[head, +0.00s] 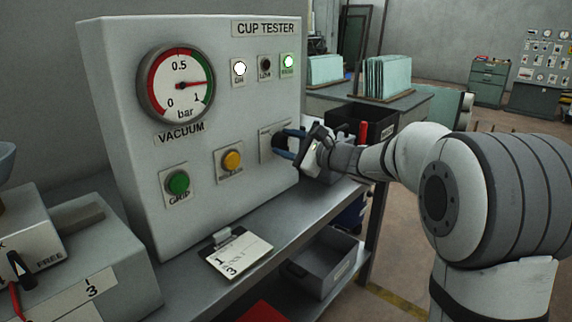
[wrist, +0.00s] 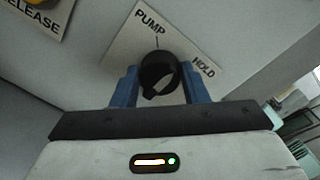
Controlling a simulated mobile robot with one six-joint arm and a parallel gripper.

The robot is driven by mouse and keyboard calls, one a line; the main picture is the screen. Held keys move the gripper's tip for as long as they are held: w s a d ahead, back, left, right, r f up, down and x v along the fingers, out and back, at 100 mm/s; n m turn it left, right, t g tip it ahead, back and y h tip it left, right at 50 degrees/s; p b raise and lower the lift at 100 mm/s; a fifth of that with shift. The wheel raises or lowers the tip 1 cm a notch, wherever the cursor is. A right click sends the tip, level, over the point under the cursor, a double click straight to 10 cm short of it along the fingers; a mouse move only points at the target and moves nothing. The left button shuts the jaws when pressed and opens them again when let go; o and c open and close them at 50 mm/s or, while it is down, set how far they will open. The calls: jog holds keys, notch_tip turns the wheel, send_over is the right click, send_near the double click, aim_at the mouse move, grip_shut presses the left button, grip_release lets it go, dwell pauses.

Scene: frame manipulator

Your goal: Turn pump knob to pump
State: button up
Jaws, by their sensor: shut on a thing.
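The pump knob (wrist: 160,73) is a black rotary knob on a white plate (wrist: 118,48) lettered PUMP and HOLD. My gripper (wrist: 158,88) is shut on it, one blue finger on each side. The direction of the knob's pointer is hard to read. In the head view my gripper (head: 287,146) reaches the right part of the grey CUP TESTER panel (head: 120,90) and hides most of the knob. The vacuum gauge (head: 176,86) has its needle just short of 1, at the green zone.
The ON lamp (head: 239,69) glows white and a green lamp (head: 288,64) is lit; the LOW lamp (head: 265,66) is dark. A green button (head: 177,182) and yellow button (head: 231,160) sit left of the knob. A clipboard (head: 240,254) lies on the bench below.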

jog(key=n+b, duration=0.2)
jog(key=b, duration=0.2)
jog(key=f+n+b, duration=0.1)
jog(key=n+b, duration=0.2)
jog(key=b, duration=0.2)
jog(key=n+b, duration=0.3)
jog(key=b, duration=0.1)
jog(key=shift+r, duration=0.15)
jog(key=shift+r+n+b, duration=0.15)
jog(key=shift+n+b, duration=0.25)
jog(key=shift+b, duration=0.3)
jog(key=shift+r, duration=0.1)
jog(key=o, duration=1)
jog(key=p+v, duration=0.1)
jog(key=v, duration=0.7)
jog(key=shift+s+a, duration=0.1)
jog(key=shift+a, duration=0.05)
